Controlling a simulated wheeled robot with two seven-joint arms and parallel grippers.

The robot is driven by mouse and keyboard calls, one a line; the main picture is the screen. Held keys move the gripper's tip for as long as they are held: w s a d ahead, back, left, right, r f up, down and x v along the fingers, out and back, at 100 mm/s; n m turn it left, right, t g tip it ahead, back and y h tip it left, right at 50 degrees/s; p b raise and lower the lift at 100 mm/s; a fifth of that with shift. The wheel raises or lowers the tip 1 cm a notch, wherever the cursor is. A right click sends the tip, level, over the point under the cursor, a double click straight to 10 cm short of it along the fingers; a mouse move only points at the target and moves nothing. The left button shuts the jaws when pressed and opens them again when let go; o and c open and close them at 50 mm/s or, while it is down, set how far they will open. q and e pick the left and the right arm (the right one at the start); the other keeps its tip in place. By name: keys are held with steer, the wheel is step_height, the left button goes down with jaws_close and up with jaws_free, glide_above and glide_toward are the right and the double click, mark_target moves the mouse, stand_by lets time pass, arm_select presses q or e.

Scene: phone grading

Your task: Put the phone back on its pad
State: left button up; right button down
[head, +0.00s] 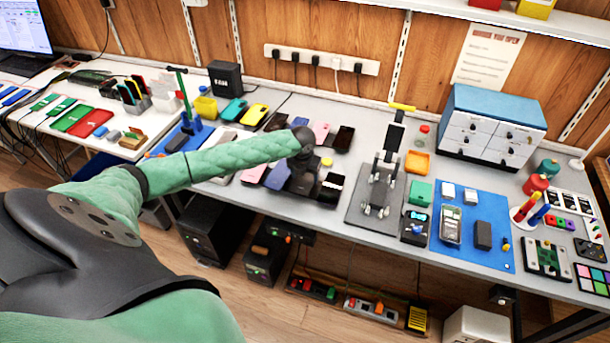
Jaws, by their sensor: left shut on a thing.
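My left gripper (303,183) is at the middle of the grey workbench, pointing down among rows of phones. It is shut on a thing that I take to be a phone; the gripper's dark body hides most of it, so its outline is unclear. A dark phone with a pale end (329,190) shows just right of the fingers; I cannot tell whether this is the one held. A lilac phone (276,176) and a pink phone (254,173) lie to the left. I cannot make out a separate pad under the gripper. My right gripper is not in view.
A pink phone (321,132) and a black phone (344,138) lie behind the gripper. A stand on a grey plate (361,212) rises to the right. Beyond it are a blue mat (462,249) with parts and a blue-topped drawer cabinet (490,130).

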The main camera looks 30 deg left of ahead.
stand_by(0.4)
arm_select(q)
steer(key=shift+f, duration=0.35)
stand_by(0.8)
steer(key=o, duration=1.4)
steer(key=shift+r+p, duration=0.65)
steer(key=shift+p, duration=0.2)
